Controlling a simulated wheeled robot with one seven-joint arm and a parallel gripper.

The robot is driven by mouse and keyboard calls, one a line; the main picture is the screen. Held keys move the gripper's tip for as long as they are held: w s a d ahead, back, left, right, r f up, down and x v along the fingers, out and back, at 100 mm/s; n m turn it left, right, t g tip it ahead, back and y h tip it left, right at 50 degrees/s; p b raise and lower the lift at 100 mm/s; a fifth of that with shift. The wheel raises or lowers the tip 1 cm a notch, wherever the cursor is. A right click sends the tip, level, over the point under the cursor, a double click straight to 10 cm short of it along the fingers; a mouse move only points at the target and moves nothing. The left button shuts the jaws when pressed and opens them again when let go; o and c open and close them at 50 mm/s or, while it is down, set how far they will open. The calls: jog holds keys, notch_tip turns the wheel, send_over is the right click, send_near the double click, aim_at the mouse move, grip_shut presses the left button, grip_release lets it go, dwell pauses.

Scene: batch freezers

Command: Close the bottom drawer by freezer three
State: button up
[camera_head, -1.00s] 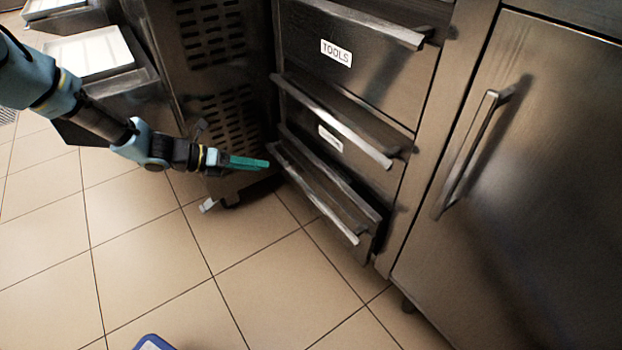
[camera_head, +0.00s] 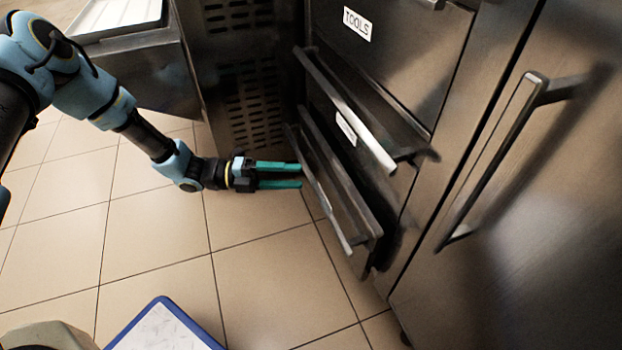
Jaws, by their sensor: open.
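The bottom drawer (camera_head: 338,185) of the steel drawer unit is pulled partly out, and its handle bar (camera_head: 322,195) runs along its front. My gripper (camera_head: 300,175) is open, with two green fingers spread apart and pointing right at the drawer's front. The fingertips are close to the handle bar near its far end; I cannot tell whether they touch it. Nothing is between the fingers. The vented steel freezer body (camera_head: 240,75) stands beyond the drawer unit.
The middle drawer (camera_head: 380,110), with a small white label, also seems to stand slightly out. Above it is a drawer marked TOOLS (camera_head: 357,24). A steel door with a handle (camera_head: 495,160) is at right. A blue-rimmed tray (camera_head: 165,325) is at bottom; tiled floor (camera_head: 270,265) is clear.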

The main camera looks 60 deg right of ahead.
aim_at(311, 174)
jog(key=shift+b+x, duration=0.5)
jog(key=shift+x, duration=1.95)
grip_shut()
